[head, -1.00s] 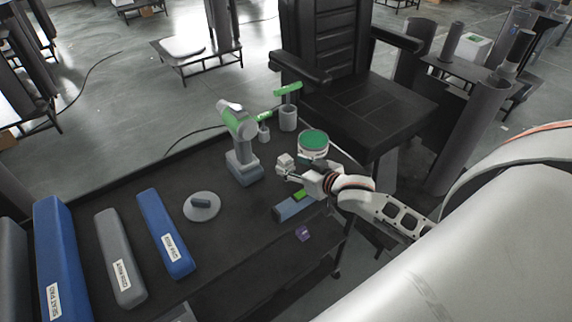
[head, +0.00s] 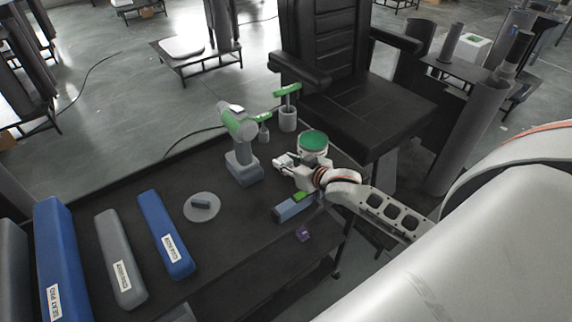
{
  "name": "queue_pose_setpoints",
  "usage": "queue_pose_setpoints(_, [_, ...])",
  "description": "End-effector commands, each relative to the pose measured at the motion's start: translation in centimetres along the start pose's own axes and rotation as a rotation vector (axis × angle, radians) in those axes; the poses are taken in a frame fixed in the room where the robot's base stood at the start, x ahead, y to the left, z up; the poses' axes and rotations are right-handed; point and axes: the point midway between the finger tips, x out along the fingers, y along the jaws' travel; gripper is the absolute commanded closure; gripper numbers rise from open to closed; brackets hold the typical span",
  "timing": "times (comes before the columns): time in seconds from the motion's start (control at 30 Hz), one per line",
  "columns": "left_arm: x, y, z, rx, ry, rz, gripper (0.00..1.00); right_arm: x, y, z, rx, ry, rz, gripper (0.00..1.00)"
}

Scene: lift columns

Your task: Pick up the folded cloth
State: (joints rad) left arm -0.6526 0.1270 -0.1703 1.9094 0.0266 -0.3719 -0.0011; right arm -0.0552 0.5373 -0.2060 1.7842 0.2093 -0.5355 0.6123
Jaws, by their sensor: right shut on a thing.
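My right gripper (head: 287,161) reaches in from the right over the workbench, between the drill and the green-topped tub. It is shut on a small pale thing at its tips, apparently the folded cloth (head: 280,160). The fingers and wrist cover much of it, so its shape and folds are not clear. I cannot tell whether it touches the bench. My left gripper is not in view.
A grey-green drill (head: 243,145) stands close left of the gripper, and a green-topped tub (head: 313,142) close behind it. A blue-grey block (head: 292,209) and a purple item (head: 303,234) lie nearer. Labelled pads (head: 166,232) lie left. A black chair (head: 375,110) stands behind.

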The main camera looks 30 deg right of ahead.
Motion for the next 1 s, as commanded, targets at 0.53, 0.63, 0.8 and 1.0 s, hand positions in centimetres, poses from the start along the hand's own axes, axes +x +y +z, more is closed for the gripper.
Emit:
queue_pose_setpoints(0.53, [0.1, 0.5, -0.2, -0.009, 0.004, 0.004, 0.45, -1.8, 0.0, -4.4, -0.001, 0.004, 0.0, 0.91])
queue_pose_setpoints(0.63, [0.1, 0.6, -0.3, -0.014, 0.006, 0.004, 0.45, -2.7, 0.0, -6.6, -0.003, 0.006, 0.0, 0.91])
queue_pose_setpoints(0.8, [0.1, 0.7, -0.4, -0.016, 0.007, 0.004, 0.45, -4.4, 0.0, -10.8, -0.004, 0.007, -0.001, 0.91])
queue_pose_setpoints(1.0, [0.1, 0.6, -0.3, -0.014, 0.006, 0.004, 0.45, -6.2, 0.0, -15.2, -0.002, 0.005, -0.001, 0.91])
